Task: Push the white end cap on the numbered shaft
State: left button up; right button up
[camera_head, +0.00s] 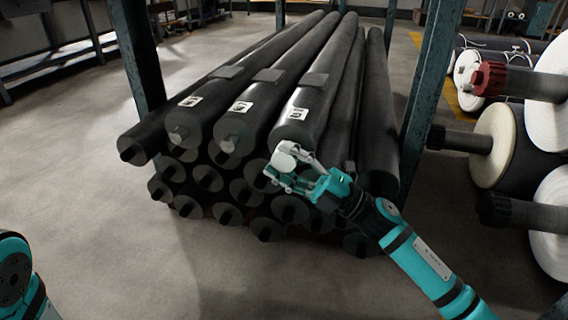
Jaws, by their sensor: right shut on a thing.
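A stack of long dark rolls (258,112) lies between green posts, with the shaft ends facing me. Three top rolls carry white number labels, and the right label (299,113) is above my right gripper. My right gripper (281,172) is shut on the white end cap (285,158), at the front end of that right labelled roll. The cap and gripper cover this shaft's end, so I cannot tell whether the cap is on it. The left (190,101) and middle (239,106) labelled rolls show pale ends. My left gripper is out of view.
A green post (420,90) stands right of the stack and another (138,55) stands at its left. Large white and dark rolls on shafts (497,146) are at the right. The floor (110,215) at left is clear.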

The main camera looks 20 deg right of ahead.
jog(key=shift+w+d, duration=0.4)
jog(key=shift+w, duration=0.2)
jog(key=o, duration=1)
